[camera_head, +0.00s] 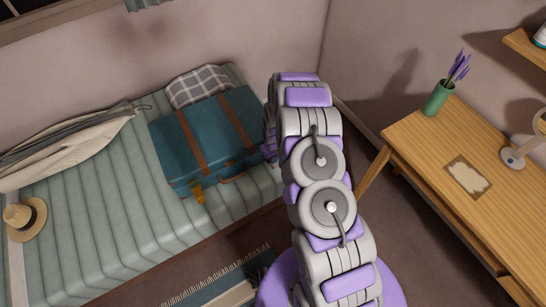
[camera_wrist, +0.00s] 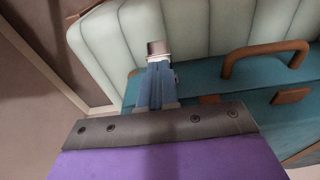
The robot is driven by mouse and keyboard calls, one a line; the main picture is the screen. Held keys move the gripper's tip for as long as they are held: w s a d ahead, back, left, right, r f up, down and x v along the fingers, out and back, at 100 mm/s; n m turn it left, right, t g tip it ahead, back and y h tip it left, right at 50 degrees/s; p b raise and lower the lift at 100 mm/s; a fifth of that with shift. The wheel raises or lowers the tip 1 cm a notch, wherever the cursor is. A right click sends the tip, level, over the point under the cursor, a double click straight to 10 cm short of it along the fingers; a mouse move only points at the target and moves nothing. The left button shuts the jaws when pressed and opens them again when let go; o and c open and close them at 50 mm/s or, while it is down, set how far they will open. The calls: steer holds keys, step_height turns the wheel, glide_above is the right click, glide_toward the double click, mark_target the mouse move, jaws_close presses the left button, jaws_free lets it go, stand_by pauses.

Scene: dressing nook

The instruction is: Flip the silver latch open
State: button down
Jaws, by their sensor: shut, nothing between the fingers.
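The teal suitcase (camera_head: 175,140) with brown straps lies on the striped green bench cushion. In the wrist view, its teal side (camera_wrist: 240,80) and brown handle (camera_wrist: 265,55) are to the right of my gripper (camera_wrist: 156,75). The blue-grey fingers are shut together with nothing between them, close to the suitcase's edge. A small silver piece (camera_wrist: 157,48) shows right at the fingertips; I cannot tell whether it is the latch or the end of a finger, nor whether they touch. In the head view my arm hides the gripper, and the latch cannot be made out.
The bench (camera_head: 110,245) also holds a checked pillow (camera_head: 198,86), a light garment bag (camera_head: 65,150) and a straw hat (camera_head: 25,217). A wooden desk (camera_head: 430,150) with a green vase (camera_head: 438,98) stands at the right. Dark floor lies between bench and desk.

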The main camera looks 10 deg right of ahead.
steer(key=s+a+r+p, duration=0.1)
steer(key=s+r, duration=0.2)
steer(key=r, duration=1)
steer(key=s+r+p, duration=0.2)
steer(key=s+r, duration=0.1)
steer(key=r, duration=1)
steer(key=s+r+m+g, duration=0.1)
steer(key=s+r, duration=0.5)
steer(key=s, duration=0.5)
steer(key=s+r+m+g, duration=0.1)
steer(key=s+r, duration=0.5)
steer(key=s, duration=0.5)
steer(key=s+r+m+g, duration=0.1)
steer(key=s+r, duration=0.6)
steer(key=s, duration=0.4)
steer(key=shift+s+d, duration=0.2)
steer(key=shift+d, duration=0.2)
steer(key=shift+r, duration=0.3)
steer(key=c, duration=1.8)
jaws_free()
